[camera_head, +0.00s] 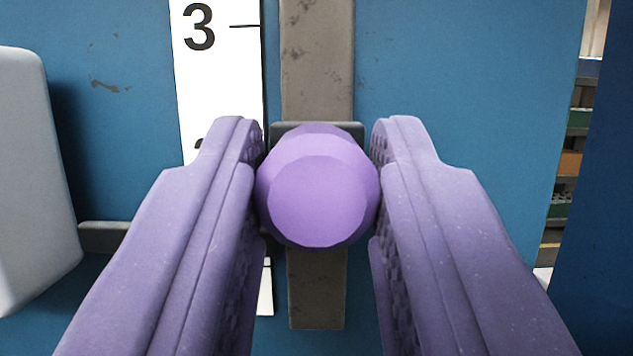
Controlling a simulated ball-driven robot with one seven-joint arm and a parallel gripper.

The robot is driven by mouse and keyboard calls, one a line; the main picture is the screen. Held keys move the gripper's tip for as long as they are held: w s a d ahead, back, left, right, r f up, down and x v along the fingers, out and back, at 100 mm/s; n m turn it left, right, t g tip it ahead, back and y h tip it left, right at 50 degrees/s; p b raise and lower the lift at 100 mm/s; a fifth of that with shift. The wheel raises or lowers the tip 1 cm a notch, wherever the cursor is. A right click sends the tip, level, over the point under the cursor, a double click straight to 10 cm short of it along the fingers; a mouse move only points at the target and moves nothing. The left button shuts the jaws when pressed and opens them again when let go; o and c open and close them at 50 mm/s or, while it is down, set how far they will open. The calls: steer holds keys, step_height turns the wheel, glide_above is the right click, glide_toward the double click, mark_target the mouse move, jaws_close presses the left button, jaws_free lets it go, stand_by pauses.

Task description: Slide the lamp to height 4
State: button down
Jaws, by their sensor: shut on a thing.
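A purple faceted knob (318,188) sits in front of a dark slider block (345,129) on a vertical grey rail (317,60). My gripper (318,185) has one purple finger on each side of the knob and is shut on it. A white scale strip (220,70) runs left of the rail. Its number 3 and a tick mark show above the knob. A lower number is mostly hidden by the left finger. The number 4 is not in view. I cannot tell which part is the lamp itself; a pale grey rounded body (35,180) stands at the left edge.
A grey bar (103,236) runs from beside the pale body toward the left finger. The blue panel (460,80) behind is scuffed. The rail above the knob is clear up to the picture's top edge. Shelves with coloured bins (572,160) show far right.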

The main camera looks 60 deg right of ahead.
step_height(320, 180, up, 9)
steer(key=p, duration=0.3)
steer(key=c, duration=0.8)
jaws_free()
steer(key=b+v, duration=0.3)
steer(key=v, duration=0.5)
